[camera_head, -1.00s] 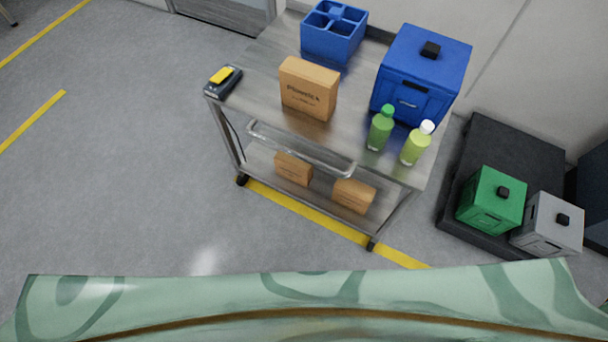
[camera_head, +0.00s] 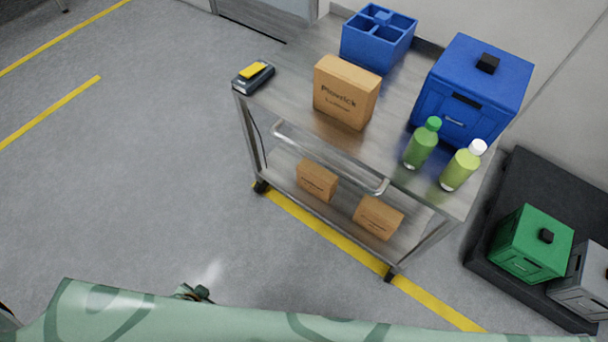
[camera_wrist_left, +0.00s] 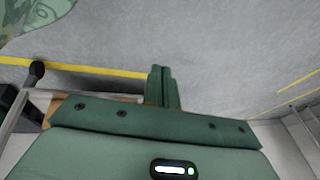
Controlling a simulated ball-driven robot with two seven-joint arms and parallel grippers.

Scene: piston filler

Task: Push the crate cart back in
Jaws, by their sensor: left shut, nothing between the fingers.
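The steel cart (camera_head: 295,88) stands right of centre in the head view, its handle bar (camera_head: 330,160) facing the open floor. A blue box, a blue divided caddy, a brown carton, a scanner-like device and two green bottles stand on top. Two small cartons are on the lower shelf. The cart's near edge lies along a yellow floor line. In the left wrist view my left gripper (camera_wrist_left: 163,88) is shut and empty over bare floor, apart from the cart, whose leg (camera_wrist_left: 18,108) shows at left. My right gripper is not in view.
A black platform (camera_head: 545,185) with a green box (camera_head: 531,244) and a grey box (camera_head: 585,282) is right of the cart. A wall is behind it. Open grey floor (camera_head: 150,170) with yellow lines lies to the left.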

